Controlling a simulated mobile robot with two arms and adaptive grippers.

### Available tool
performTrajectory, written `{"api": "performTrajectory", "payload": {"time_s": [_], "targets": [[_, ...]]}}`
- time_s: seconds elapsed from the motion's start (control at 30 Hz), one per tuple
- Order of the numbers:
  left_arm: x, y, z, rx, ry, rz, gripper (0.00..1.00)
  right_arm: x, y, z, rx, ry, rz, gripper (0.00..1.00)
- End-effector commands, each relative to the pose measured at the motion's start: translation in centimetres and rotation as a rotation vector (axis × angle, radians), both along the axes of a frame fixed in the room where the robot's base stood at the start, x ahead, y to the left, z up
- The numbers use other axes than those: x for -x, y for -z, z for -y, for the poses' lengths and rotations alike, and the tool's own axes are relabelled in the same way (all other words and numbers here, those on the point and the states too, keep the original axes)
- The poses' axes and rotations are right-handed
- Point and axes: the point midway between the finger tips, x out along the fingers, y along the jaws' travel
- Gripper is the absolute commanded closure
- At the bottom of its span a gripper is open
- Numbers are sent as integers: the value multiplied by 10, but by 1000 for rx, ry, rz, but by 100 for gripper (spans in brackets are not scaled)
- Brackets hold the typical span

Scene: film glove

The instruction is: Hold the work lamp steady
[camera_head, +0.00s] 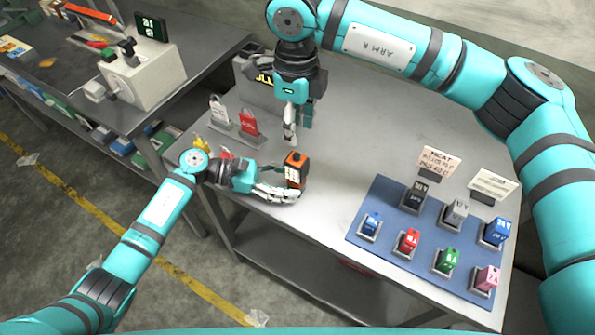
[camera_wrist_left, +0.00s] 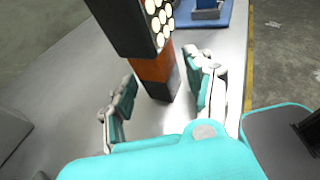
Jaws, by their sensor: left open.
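The work lamp (camera_head: 296,168) is a small orange and black block standing near the front edge of the grey table. In the left wrist view its black head (camera_wrist_left: 135,28) with several round white LEDs sits above an orange section and a dark lower end. My left gripper (camera_head: 292,186) is open beside the lamp. In the left wrist view its fingers (camera_wrist_left: 160,95) stand on either side of the lamp's lower part, with gaps visible. My right gripper (camera_head: 298,130) points down above the table behind the lamp, its fingers apart and empty.
A blue mat (camera_head: 388,211) with several coloured blocks in holders lies at the right, with cards (camera_head: 440,160) behind it. Small stands with red and white tags (camera_head: 249,122) are left of my right gripper. A second bench holds a beige box (camera_head: 145,78). The table's middle is clear.

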Motion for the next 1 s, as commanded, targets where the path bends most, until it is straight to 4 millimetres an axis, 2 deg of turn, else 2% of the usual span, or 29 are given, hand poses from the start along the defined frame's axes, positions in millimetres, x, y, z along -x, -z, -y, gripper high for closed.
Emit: {"api": "performTrajectory", "payload": {"time_s": [0.2, 0.47, 0.7, 0.73, 1.0], "targets": [[0, 4, 10, -1, -1, 0, 46, 0, 0, 0, 0, 0, 0, 62], [0, 4, 11, -1, -1, 0, 46, 0, 0, 0, 0, 0, 0, 62], [0, 4, 11, -1, -1, 0, 75, 0, 0, 0, 0, 0, 0, 62], [0, 4, 11, -1, -1, 0, 75, 0, 0, 0, 0, 0, 0, 62], [0, 4, 11, -1, -1, -1, 75, 0, 0, 0, 0, 0, 0, 97]]}}
